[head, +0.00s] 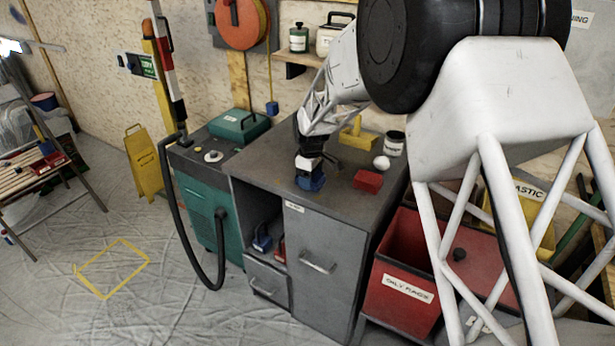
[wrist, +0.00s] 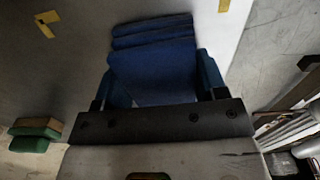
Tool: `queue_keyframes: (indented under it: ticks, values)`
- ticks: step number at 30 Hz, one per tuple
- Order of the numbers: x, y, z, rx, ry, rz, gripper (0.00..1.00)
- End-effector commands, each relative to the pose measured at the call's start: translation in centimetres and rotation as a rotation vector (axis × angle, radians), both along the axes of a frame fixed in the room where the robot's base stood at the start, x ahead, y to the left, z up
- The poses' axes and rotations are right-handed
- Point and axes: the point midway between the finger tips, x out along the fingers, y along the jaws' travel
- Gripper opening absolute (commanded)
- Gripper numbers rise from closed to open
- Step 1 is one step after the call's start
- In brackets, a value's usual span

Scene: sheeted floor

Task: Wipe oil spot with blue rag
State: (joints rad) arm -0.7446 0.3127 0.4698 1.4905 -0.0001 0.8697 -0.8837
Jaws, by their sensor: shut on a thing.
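The blue rag (head: 311,182) is a thick folded block at the front of the grey cabinet top (head: 270,150) in the head view. My gripper (head: 309,168) is above it, pointing down, and is shut on it. In the wrist view the rag (wrist: 152,70) fills the space between the two fingers, its folded layers showing at the far edge. I cannot tell whether the rag touches the cabinet top. I cannot make out an oil spot in either view.
A red bin labelled oily rags (head: 402,295) stands right of the cabinet. A yellow outline (head: 112,268) marks open floor at left.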

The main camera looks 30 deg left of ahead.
Motion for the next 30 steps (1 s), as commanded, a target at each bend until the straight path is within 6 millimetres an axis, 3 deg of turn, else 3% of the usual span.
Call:
queue_keyframes:
  ticks: [20, 30]
  values:
    - [5.9, 0.0, -0.1, 0.000, 0.000, 0.000, 0.40]
    - [3.4, 0.0, -0.1, 0.001, -0.001, 0.000, 0.40]
